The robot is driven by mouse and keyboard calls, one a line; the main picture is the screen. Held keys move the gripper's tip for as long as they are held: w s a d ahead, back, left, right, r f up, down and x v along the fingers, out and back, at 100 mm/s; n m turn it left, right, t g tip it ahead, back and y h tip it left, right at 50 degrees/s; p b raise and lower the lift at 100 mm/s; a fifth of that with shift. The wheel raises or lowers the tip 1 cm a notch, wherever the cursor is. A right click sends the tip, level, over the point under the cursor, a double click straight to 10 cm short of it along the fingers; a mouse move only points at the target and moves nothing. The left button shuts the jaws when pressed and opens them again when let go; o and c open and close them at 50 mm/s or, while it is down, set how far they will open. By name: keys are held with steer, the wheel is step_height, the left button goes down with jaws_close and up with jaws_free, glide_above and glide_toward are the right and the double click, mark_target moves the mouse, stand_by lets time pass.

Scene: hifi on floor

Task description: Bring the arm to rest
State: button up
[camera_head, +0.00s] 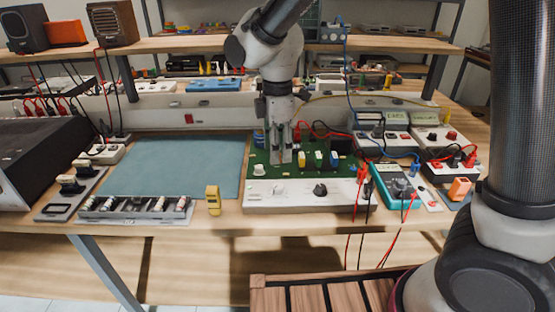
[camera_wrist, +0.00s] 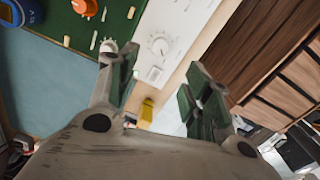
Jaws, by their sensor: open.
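My gripper (camera_head: 285,155) hangs from my arm, fingers down, over the left part of a green circuit board (camera_head: 328,157) on the workbench. In the wrist view the two fingers of my gripper (camera_wrist: 160,92) are spread apart with nothing held between them. The white front panel (camera_wrist: 165,40) of the board unit, with a dial, shows beyond the fingers. A small yellow object (camera_wrist: 146,112) shows lower down between the fingers. I cannot tell whether the fingertips touch the board.
A blue-green mat (camera_head: 180,165) lies clear left of the board. A yellow block (camera_head: 213,200) stands near the bench's front edge. A component rack (camera_head: 135,207) is at left front. A teal multimeter (camera_head: 397,187) with red and black leads lies at right. A shelf (camera_head: 200,44) runs behind.

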steer(key=shift+r, duration=0.1)
stand_by(0.3)
steer(key=s+d+r+m+t, duration=0.1)
steer(key=s+d+r+m, duration=0.3)
steer(key=d, duration=0.7)
steer(key=s+d+r+m+t, duration=0.2)
steer(key=s+d+r+m, duration=0.2)
steer(key=s+d+m, duration=0.3)
steer(key=s+d+r+m+t, duration=0.1)
steer(key=s+d+r+m, duration=0.3)
steer(key=d+m, duration=0.5)
steer(key=s+d, duration=0.1)
steer(key=d, duration=0.5)
steer(key=shift+s, duration=0.2)
